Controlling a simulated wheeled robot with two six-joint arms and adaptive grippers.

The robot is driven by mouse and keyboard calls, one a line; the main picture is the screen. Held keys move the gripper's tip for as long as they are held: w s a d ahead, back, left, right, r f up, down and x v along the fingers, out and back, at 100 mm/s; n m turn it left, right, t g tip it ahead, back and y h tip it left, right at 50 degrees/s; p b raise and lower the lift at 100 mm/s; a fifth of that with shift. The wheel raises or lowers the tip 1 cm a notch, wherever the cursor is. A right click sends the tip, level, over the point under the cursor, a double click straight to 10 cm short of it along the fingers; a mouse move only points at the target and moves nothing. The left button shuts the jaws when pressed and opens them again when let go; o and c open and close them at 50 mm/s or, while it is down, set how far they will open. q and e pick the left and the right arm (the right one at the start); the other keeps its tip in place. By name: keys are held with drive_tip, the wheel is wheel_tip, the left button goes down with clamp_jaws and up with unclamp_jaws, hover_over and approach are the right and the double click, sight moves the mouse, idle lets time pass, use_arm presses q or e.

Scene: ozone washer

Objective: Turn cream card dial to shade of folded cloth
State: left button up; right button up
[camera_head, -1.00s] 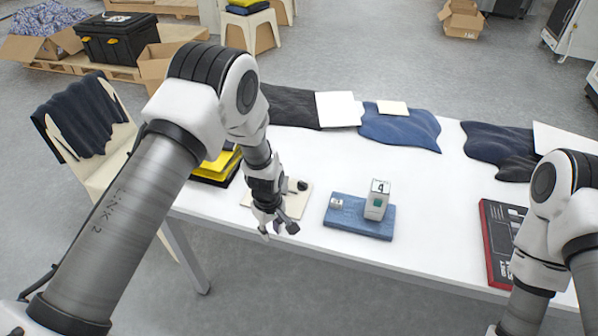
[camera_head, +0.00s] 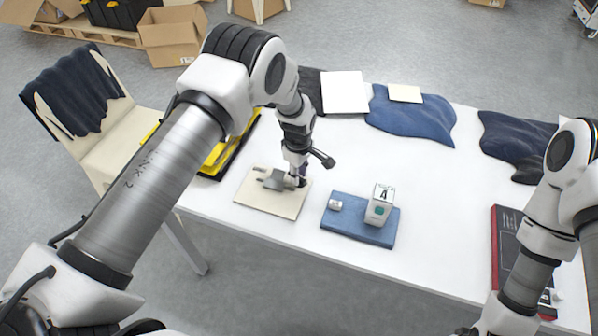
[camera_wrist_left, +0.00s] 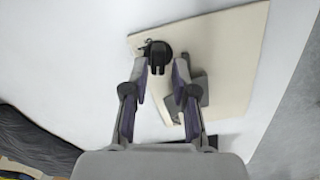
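The cream card (camera_head: 263,202) lies flat near the table's front edge; its pale board also shows in the left wrist view (camera_wrist_left: 235,60). A black dial knob (camera_wrist_left: 158,50) sits on it, with a grey piece (camera_wrist_left: 203,98) beside it. The knob is mostly hidden by the gripper in the head view. My left gripper (camera_head: 293,181) points down over the card. In the left wrist view its fingers (camera_wrist_left: 162,68) are apart, with the knob at their tips; contact cannot be told. My right gripper is out of view.
A blue board (camera_head: 345,228) with a white block marked 4 (camera_head: 380,205) stands right of the card. A yellow and black stack (camera_head: 215,160) lies left. Dark cloth (camera_head: 515,140) and a black-red box (camera_head: 508,235) lie right. The table middle is clear.

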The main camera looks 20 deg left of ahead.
use_arm(q)
drive_tip(key=shift+w+f, duration=0.25)
drive_tip(key=shift+f, duration=0.6)
drive_tip(key=shift+s+r, duration=0.15)
clamp_jaws()
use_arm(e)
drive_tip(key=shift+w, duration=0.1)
